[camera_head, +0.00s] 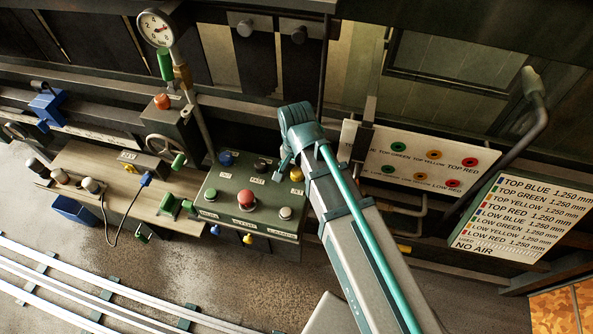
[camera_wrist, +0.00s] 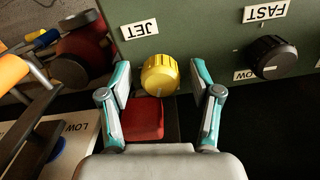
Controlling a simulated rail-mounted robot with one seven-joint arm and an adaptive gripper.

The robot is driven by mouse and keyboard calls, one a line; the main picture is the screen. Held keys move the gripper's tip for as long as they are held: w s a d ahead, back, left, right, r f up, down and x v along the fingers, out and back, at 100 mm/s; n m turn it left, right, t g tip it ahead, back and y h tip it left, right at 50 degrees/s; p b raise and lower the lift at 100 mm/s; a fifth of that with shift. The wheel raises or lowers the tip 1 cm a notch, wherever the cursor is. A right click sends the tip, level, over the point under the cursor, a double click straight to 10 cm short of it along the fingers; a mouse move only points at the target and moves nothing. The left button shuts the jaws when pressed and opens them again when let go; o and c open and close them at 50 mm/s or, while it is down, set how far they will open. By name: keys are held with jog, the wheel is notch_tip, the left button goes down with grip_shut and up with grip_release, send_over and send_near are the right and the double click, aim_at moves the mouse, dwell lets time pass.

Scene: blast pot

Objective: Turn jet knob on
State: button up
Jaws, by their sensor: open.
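The jet knob (camera_wrist: 160,75) is a round yellow knob on a green control panel (camera_wrist: 200,28), beside a white JET label (camera_wrist: 139,29). In the wrist view my gripper (camera_wrist: 161,72) is open, with one teal finger on each side of the knob and a visible gap on both sides. It does not appear to touch the knob. In the head view my gripper (camera_head: 284,166) is at the right part of the green panel (camera_head: 226,188). The yellow knob (camera_head: 297,174) shows there just right of the fingers, partly hidden by my arm.
A black knob (camera_wrist: 272,57) by the FAST and LOW labels lies right of the yellow one in the wrist view. A large red button (camera_head: 245,199) is on the panel. A white board with coloured ports (camera_head: 398,147) and a label sign (camera_head: 521,217) stand to the right.

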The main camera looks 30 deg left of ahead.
jog(key=c, duration=1.2)
jog(key=shift+o, duration=0.3)
jog(key=shift+m, duration=0.3)
jog(key=m+p, duration=0.2)
jog(key=m, duration=0.3)
jog(key=shift+a+r, duration=0.1)
jog(key=shift+a, duration=0.05)
jog(key=m+p, duration=0.1)
jog(key=m, duration=0.5)
jog(key=shift+w, duration=0.1)
jog(key=shift+m, duration=0.3)
jog(key=o, duration=1.1)
